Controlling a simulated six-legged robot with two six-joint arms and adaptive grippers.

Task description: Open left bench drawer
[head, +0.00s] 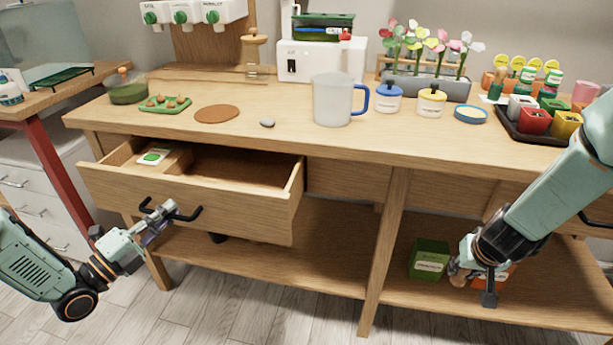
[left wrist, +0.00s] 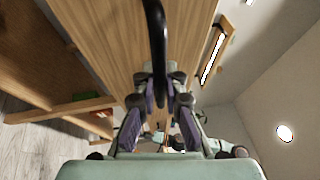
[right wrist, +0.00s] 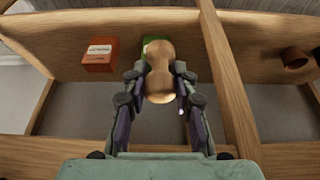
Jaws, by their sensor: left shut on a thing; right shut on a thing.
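The left bench drawer (head: 195,197) is pulled out from the bench (head: 330,140). Its inside shows, with a white and green packet (head: 154,157) at its left end. My left gripper (head: 160,218) is at the drawer front, shut on its black handle (head: 187,214). In the left wrist view the handle (left wrist: 157,40) runs between the fingers. My right gripper (head: 468,275) is in front of the lower shelf, shut on a wooden knobbed object (right wrist: 160,75), which it holds between its fingers.
A green box (head: 428,258) and an orange box (right wrist: 98,55) sit on the lower shelf (head: 330,270). The bench top carries a jug (head: 334,100), a grey stone (head: 267,123), pots and flowers. A side table (head: 45,100) stands at left. Floor in front is clear.

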